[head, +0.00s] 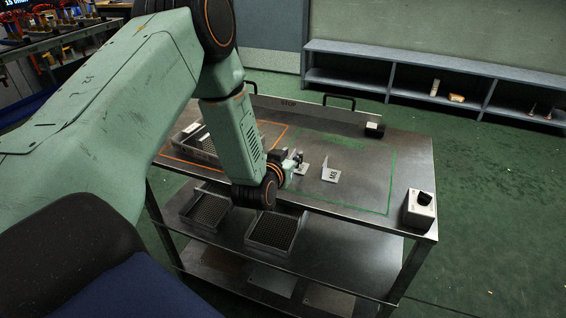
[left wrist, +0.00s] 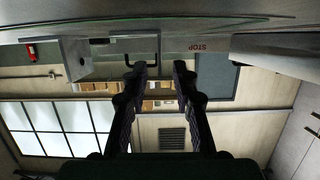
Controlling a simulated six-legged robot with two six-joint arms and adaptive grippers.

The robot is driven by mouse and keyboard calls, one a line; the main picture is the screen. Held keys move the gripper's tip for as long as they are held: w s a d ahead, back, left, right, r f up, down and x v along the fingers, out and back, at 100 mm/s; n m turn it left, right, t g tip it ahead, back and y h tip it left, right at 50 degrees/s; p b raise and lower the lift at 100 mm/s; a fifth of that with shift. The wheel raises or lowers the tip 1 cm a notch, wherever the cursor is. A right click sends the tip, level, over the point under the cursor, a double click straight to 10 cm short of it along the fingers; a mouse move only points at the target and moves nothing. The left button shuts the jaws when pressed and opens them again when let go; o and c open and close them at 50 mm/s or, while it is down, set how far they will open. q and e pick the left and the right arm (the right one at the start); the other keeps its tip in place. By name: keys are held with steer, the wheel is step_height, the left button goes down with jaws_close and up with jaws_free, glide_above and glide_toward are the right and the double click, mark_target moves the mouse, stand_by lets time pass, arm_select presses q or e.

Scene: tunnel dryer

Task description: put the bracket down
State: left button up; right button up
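A grey angled bracket (head: 331,174) marked M8 stands on the metal cart top inside the green outline (head: 391,179). A second small pale bracket (head: 302,169) is close beside my left gripper (head: 294,160), at the outline's left side. The left wrist view is upside down, with the cart top along its upper edge. There, my left gripper (left wrist: 159,67) has its two fingers apart with nothing held between them. A pale bracket with a hole (left wrist: 75,58) shows left of the fingers; I cannot tell which bracket it is. My right gripper is not in view.
A grey tray (head: 203,150) sits in the orange outline on the left, partly behind my arm. More trays (head: 274,231) are on the lower shelf. The right of the green area is clear.

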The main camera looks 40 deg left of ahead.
arm_select(q)
steer(key=p+v, duration=0.2)
steer(key=v, duration=1)
steer(key=s+d+f+m+g+h, duration=0.25)
steer(key=s+d+f+g, duration=0.4)
steer(key=s+f, duration=0.4)
steer(key=s+d+f+g, duration=0.2)
steer(key=s+f+g, duration=0.2)
steer(key=s, duration=0.5)
steer(key=s+d+f+g+h, duration=0.1)
steer(key=s+d+f+g, duration=0.1)
steer(key=s, duration=0.8)
step_height(320, 180, down, 2)
steer(key=shift+d+f+g, duration=0.15)
steer(key=shift+d+g, duration=0.1)
steer(key=shift+g, duration=0.6)
steer(key=shift+w, duration=0.1)
steer(key=shift+w+d, duration=0.1)
